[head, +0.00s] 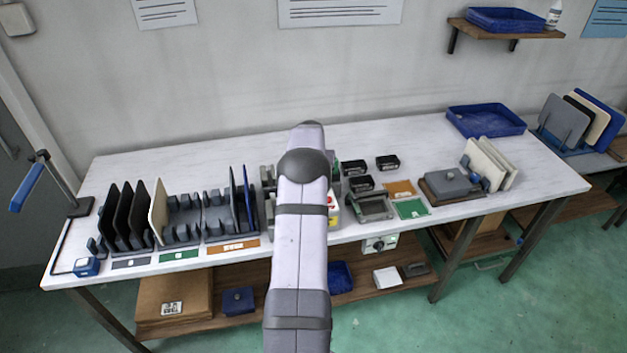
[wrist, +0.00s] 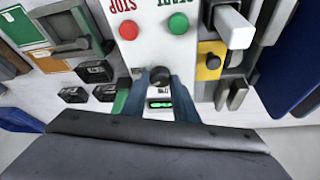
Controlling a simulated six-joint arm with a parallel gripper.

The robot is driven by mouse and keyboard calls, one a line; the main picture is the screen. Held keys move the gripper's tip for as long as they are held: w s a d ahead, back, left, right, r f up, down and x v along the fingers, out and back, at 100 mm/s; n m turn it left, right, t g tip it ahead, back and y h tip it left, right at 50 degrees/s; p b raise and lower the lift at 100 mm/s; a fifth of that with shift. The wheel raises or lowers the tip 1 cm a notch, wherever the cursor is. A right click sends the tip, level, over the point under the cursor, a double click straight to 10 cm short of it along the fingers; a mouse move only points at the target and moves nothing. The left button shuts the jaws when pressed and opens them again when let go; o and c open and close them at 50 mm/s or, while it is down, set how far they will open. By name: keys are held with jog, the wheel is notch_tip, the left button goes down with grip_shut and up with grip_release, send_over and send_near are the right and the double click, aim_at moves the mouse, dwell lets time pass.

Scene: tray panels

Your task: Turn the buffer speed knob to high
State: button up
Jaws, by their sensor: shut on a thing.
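The black knob (wrist: 160,75) shows in the wrist view on a white control panel (wrist: 150,50). My gripper (wrist: 159,80) is shut on this knob, with one dark blue finger at its left and one at its right. A small green-marked strip (wrist: 160,104) shows between the fingers. I cannot read the knob's setting or any speed label. The panel also bears a red button (wrist: 129,30) and a green button (wrist: 178,23), with STOP and START lettering upside down. In the head view my arm hides the knob and the gripper.
In the wrist view a yellow block with a black knob (wrist: 211,61) and a white block (wrist: 233,27) stand right of the panel. Several black boxes (head: 387,162) and a grey frame (head: 374,207) are on the table. The table's back right is mostly clear before a blue tray (head: 486,121).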

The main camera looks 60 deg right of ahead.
jog(key=m+g+b, duration=0.1)
jog(key=m+b, duration=0.1)
jog(key=m, duration=0.1)
jog(key=shift+w+f+h, duration=0.15)
jog(key=shift+h, duration=0.15)
jog(key=shift+a+m+g+b, duration=0.1)
jog(key=shift+m+g+b, duration=0.5)
jog(key=shift+m, duration=0.8)
jog(key=o, duration=1)
jog(key=shift+r, duration=0.2)
jog(key=shift+b+v, duration=1.3)
jog(key=shift+v, duration=2.35)
jog(key=shift+w+a, duration=0.1)
